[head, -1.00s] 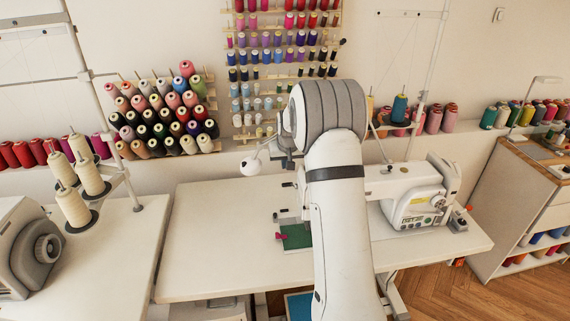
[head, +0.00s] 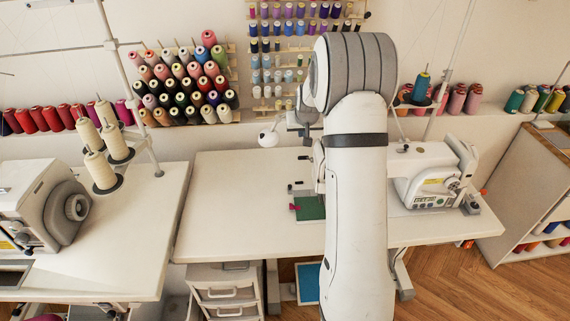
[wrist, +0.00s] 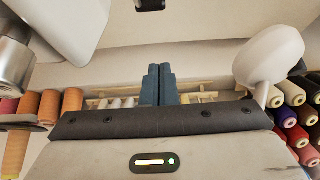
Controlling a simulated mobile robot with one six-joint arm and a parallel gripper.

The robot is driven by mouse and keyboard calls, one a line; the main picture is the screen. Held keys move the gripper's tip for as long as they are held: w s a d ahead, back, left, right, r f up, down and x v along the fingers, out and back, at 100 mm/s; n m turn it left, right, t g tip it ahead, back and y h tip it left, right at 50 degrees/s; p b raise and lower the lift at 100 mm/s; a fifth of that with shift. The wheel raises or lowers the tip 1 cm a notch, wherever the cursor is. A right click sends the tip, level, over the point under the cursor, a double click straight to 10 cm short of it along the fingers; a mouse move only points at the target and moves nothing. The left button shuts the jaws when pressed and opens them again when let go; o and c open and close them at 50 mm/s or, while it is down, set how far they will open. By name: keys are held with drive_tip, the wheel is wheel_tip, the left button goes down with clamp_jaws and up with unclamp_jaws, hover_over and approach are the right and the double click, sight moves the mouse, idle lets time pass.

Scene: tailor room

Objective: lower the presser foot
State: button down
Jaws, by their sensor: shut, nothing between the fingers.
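The white sewing machine (head: 422,172) stands on the white table, with my arm hiding its middle. Its left end (head: 319,165) shows just left of my arm. Green cloth (head: 311,209) with a small pink piece (head: 295,206) lies below that end. The presser foot and its lever are too small or hidden to make out. In the wrist view my gripper's dark blue fingers (wrist: 157,84) are together, with nothing between them. A rounded white lamp head (wrist: 268,54) is to their right; it also shows in the head view (head: 268,137).
The sewing table (head: 235,205) is clear left of the cloth. A thread rack (head: 188,88) stands behind it, with spools on the wall above. Another machine (head: 40,205) and cone stand are at the left. A cabinet (head: 535,190) stands at the right.

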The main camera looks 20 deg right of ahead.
drive_tip(key=s+f+v, duration=0.1)
drive_tip(key=v, duration=1.6)
drive_tip(key=s+a+f+n+g+y+b, duration=0.1)
drive_tip(key=s+a+f+b, duration=0.2)
drive_tip(key=s+a, duration=0.9)
drive_tip(key=shift+s+n+g, duration=0.4)
drive_tip(key=shift+s, duration=1.6)
drive_tip(key=shift+d, duration=0.1)
